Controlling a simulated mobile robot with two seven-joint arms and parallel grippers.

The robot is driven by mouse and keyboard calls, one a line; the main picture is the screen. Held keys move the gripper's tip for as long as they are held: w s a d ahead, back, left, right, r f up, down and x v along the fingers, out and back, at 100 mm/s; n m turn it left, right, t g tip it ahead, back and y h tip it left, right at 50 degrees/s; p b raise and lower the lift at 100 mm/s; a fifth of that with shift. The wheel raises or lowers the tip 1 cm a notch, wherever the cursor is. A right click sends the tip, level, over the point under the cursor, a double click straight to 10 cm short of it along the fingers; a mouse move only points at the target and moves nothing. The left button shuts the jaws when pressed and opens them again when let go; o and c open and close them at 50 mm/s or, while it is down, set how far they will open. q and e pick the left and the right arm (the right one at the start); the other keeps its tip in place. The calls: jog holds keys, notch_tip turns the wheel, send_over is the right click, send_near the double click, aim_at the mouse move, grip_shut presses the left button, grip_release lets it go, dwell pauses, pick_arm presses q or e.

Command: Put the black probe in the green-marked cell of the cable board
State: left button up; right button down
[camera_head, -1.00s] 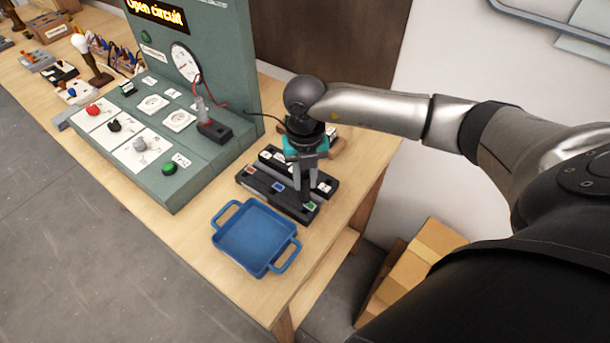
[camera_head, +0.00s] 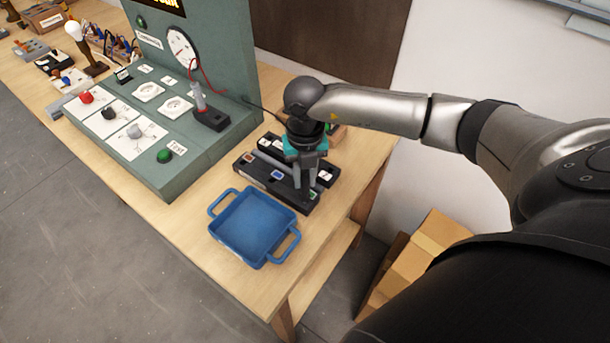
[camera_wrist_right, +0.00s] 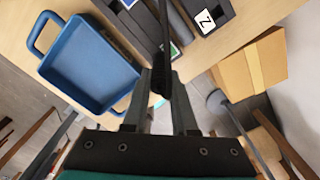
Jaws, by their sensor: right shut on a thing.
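The black cable board (camera_head: 262,180) lies on the table, with orange, blue and green marks along its front row. The green mark (camera_head: 314,194) is at its right end and also shows in the wrist view (camera_wrist_right: 174,50). My right gripper (camera_head: 304,192) points down over that end, its fingers right beside the green mark. In the wrist view the gripper (camera_wrist_right: 160,95) is shut on the black probe (camera_wrist_right: 160,82), a dark slim shape between the fingers. The fingers hide whether its tip is inside the cell. My left gripper is out of view.
A blue tray (camera_head: 212,225) with handles stands just in front of the board. The green test panel (camera_head: 170,180) with knobs, a gauge and a red lead is to the left. A cardboard box (camera_head: 430,250) is beside the table at right.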

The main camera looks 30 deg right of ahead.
jog(key=shift+f+b, duration=0.45)
jog(key=shift+f, duration=0.1)
dwell(0.9)
jog(key=c, duration=0.6)
grip_release()
notch_tip(320, 180, up, 15)
jog(key=shift+r, duration=0.15)
